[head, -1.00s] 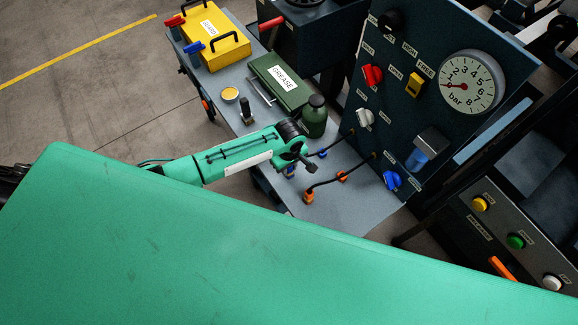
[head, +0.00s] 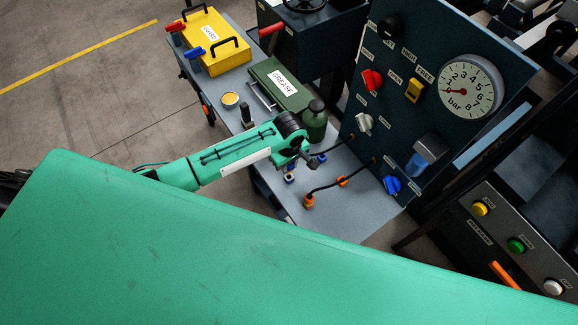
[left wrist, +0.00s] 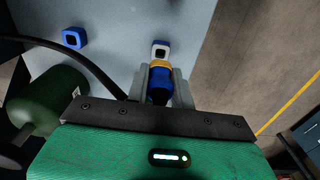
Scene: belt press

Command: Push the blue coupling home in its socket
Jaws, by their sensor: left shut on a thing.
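My left gripper (left wrist: 160,88) is shut on the blue coupling (left wrist: 159,76), which has a yellow band at its front end. In the left wrist view the coupling points at a white-rimmed square socket (left wrist: 161,46) on the grey table. The coupling's front end overlaps the socket's near edge in the picture; I cannot tell whether it has entered or how deep. In the head view the gripper (head: 303,162) is low over the table, and the socket (head: 289,179) shows small below it. My right gripper is not in view.
Orange couplings (head: 309,201) and the gauge panel (head: 400,110) stand to the right. A grease box (head: 270,78) and yellow case (head: 226,60) are behind.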

